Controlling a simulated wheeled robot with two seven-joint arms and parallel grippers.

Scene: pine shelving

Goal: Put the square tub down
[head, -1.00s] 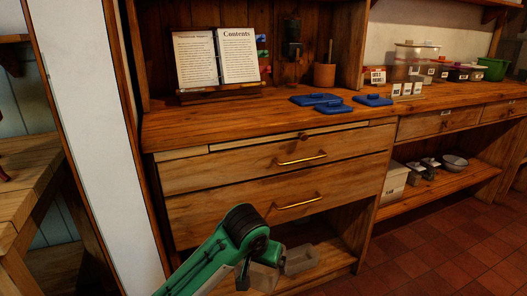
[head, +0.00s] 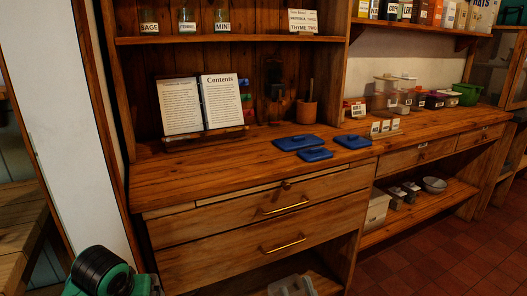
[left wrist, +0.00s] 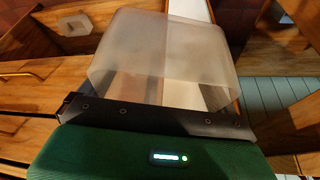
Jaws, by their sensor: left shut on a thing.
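The square tub (left wrist: 160,50) is a frosted, see-through container that fills the upper middle of the left wrist view. My left gripper (left wrist: 155,112) is shut on it, and the tub extends away from the gripper's dark front edge. The fingertips are not clearly visible, and I cannot see any surface under the tub. In the head view, a green and black part of my arm shows at the lower left corner, and the held tub is not clearly visible there. I cannot make out my right gripper.
The wooden counter (head: 230,165) holds an open book (head: 202,104), blue lids (head: 315,154) and a brown pot (head: 306,112). Its middle front is clear. Two drawers (head: 265,205) are closed below. A greyish tub (head: 290,287) stands on the low shelf. A white post (head: 75,110) rises at left.

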